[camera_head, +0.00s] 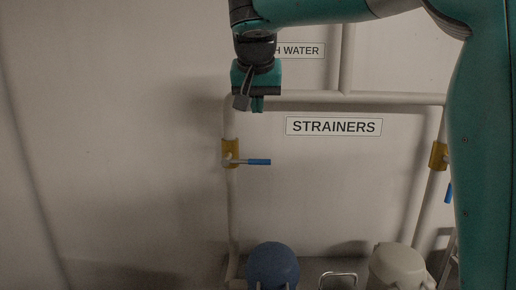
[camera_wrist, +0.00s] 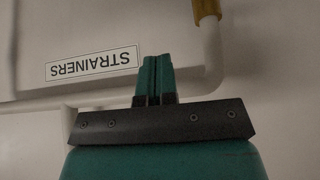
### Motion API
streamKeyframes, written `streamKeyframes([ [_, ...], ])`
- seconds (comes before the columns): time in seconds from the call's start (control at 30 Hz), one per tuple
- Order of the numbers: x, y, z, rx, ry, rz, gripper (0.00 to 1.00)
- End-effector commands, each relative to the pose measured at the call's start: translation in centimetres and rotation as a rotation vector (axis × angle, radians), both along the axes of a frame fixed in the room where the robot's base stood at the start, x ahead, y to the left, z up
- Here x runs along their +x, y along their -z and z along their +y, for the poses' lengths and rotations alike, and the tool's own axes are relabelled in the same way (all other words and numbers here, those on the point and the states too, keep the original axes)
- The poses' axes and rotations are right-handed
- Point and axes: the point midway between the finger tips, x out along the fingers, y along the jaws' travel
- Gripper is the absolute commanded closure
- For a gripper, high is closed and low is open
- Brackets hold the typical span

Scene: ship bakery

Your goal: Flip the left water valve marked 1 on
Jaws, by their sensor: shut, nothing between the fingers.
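The left valve (camera_head: 230,154) has a brass-yellow body on the left vertical pipe. Its blue-ended lever (camera_head: 259,162) sticks out horizontally to the right, across the pipe. No mark 1 is readable on it. My gripper (camera_head: 257,108) is above the lever, apart from it, with its fingers pointing down. In the wrist view my gripper's fingers (camera_wrist: 155,60) are together, with nothing between them. A yellow part of the left valve (camera_wrist: 206,8) shows at the top edge there, and its lever is out of view.
A right valve (camera_head: 438,155) has its blue handle (camera_head: 448,193) hanging down, partly behind my arm. A STRAINERS sign (camera_head: 334,126) is on the wall below a horizontal pipe (camera_head: 350,97). A blue dome (camera_head: 273,264) and a pale dome (camera_head: 398,266) stand below. The wall left is bare.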

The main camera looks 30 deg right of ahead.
Motion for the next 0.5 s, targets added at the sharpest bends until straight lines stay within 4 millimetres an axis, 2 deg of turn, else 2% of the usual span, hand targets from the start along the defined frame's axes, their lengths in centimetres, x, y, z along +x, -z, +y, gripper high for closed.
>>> streamKeyframes([
  [0.17,0.8,1.6,-0.7,-0.002,0.002,0.005,1.00],
  [0.5,4.1,7.3,-3.0,-0.001,0.003,0.007,1.00],
])
